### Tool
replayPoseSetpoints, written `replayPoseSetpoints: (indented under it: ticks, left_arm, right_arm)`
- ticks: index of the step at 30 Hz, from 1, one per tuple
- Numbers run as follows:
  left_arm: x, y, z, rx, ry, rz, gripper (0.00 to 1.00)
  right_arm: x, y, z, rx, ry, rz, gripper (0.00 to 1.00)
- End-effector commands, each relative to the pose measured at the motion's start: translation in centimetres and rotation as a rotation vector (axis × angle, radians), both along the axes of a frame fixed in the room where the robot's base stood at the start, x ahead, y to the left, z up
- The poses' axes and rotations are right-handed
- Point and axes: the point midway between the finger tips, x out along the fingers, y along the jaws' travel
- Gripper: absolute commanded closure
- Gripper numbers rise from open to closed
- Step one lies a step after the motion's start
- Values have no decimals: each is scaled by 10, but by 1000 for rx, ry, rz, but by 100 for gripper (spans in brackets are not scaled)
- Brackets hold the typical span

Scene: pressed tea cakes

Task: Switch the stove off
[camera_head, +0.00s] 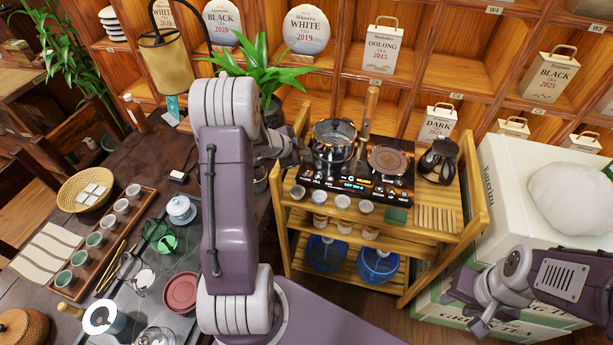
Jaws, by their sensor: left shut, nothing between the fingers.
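The stove (340,186) is a flat black cooktop on the wooden cart, with lit orange and blue markings along its front panel. A glass-lidded pot (334,140) stands on its left side, and a round brown pan-like disc (389,160) is on its right side. My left gripper (303,152) is shut and empty at the left edge of the stove, close to the pot; its tips are small and partly lost against the pot. My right gripper (468,308) is low at the right, away from the stove; its finger gap is unclear.
A dark glass kettle (438,160) stands right of the stove. Several small cups (342,201) and a green block line the cart's front. A potted plant (262,75) is behind my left arm. A white box (520,190) is at the right, and a crowded tea table (45,200) at the left.

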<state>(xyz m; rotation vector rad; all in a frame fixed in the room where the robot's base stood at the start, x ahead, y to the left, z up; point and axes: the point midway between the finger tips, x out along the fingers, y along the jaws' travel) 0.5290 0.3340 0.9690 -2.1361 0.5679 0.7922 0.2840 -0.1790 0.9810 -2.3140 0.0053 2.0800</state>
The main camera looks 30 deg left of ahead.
Motion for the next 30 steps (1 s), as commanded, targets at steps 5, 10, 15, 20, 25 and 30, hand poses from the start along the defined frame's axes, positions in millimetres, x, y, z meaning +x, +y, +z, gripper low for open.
replayPoseSetpoints:
  ticks: [5, 10, 15, 20, 25, 30]
  left_arm:
    - [0, 0, -32, 0, 0, 0, 100]
    - [0, 0, -56, -1, 0, 1, 100]
    - [0, 0, -73, 0, 0, 0, 100]
    - [0, 0, -75, -1, 0, 1, 100]
    - [0, 0, -74, 0, 0, 0, 100]
    - [0, 0, -74, 0, 0, 0, 100]
  right_arm:
    - [0, 0, -33, 0, 0, 0, 64]
    - [0, 0, -59, 0, 0, 0, 64]
    - [0, 0, -72, 0, 0, 0, 64]
    - [0, 0, -73, 0, 0, 0, 64]
    - [0, 0, -72, 0, 0, 0, 64]
    - [0, 0, -72, 0, 0, 0, 64]
